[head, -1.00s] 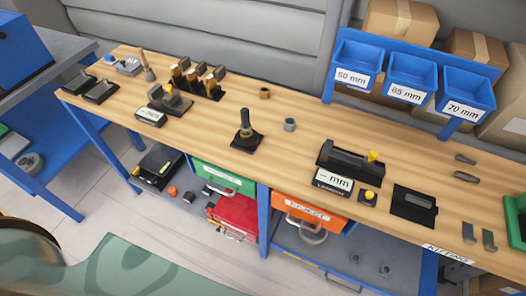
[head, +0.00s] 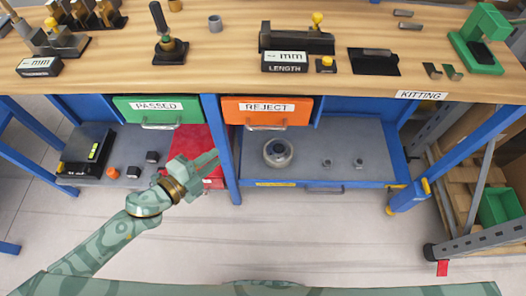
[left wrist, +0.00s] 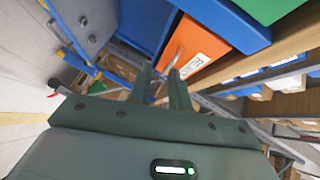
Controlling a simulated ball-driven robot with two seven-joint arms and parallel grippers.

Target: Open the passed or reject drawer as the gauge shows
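The green drawer front labelled PASSED (head: 185,116) and the orange one labelled REJECT (head: 240,118) hang side by side under the bench top; both look closed, with bar handles on their fronts. The orange front also shows in the left wrist view (left wrist: 205,45). A length gauge (head: 290,62) on the bench has a display showing dashes and "mm". A second display (head: 40,68) stands at the left; its reading is unclear. My left gripper (head: 211,158) is below and in front of the drawers, empty, its fingers (left wrist: 160,70) apart. My right gripper is not in view.
A blue bench leg (head: 222,150) stands between the two bays. A red case (head: 200,145) lies behind my left gripper on the lower shelf. A grey lower shelf (head: 330,150) holds a round part and small pieces. The floor in front is clear.

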